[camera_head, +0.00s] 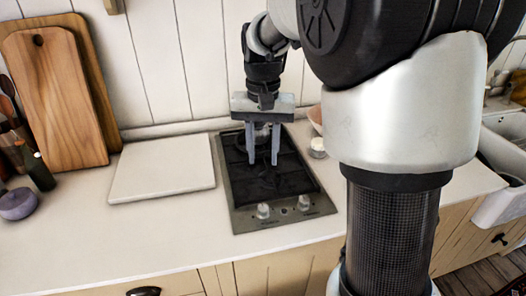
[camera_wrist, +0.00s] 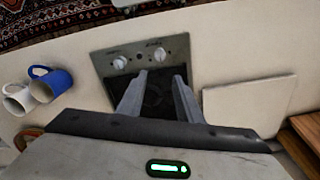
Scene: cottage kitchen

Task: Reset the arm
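My gripper (camera_head: 263,160) is above the black hob (camera_head: 308,213), pointing down, with its two fingers apart and nothing between them. In the wrist view my gripper (camera_wrist: 158,92) also shows open and empty over the hob (camera_wrist: 181,48), whose two knobs lie beyond the fingertips. My arm comes from the upper right in the head view and covers part of the counter behind and to the right of the hob.
A white board (camera_head: 162,168) lies left of the hob. Wooden cutting boards (camera_head: 62,100) lean on the wall. A dark bottle (camera_head: 40,172) and purple pot (camera_head: 18,204) stand far left. A blue mug (camera_wrist: 52,85) and white mug (camera_wrist: 17,99) stand beside the hob. A sink (camera_head: 503,207) is at right.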

